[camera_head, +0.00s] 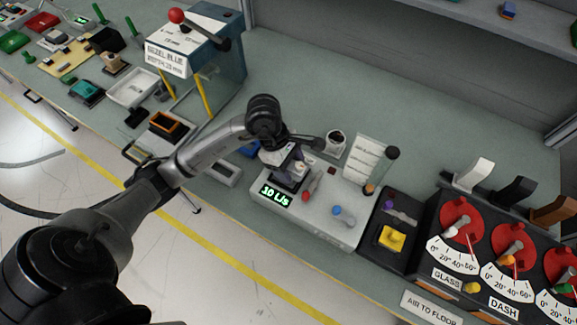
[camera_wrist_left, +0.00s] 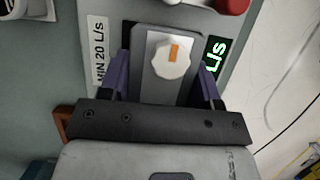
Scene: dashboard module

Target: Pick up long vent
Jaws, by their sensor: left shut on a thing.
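My left gripper (camera_head: 291,170) is over the pale box with the green "10 L/s" display (camera_head: 274,194), pointing down. In the left wrist view my left gripper (camera_wrist_left: 165,80) has its two purple fingers on either side of a dark grey block (camera_wrist_left: 147,92) and is shut on it. A white round knob with an orange mark (camera_wrist_left: 172,54) is on the block's face. The block seems to be at the box's surface; I cannot tell if it is lifted. I cannot tell for certain which thing is the long vent. My right gripper is not in view.
A pale oblong piece (camera_head: 222,171) lies left of the box. A red lever (camera_head: 312,186) and blue knob (camera_head: 343,214) stand on the box. A dark panel with a yellow button (camera_head: 391,238) and red dials (camera_head: 461,220) are on the right.

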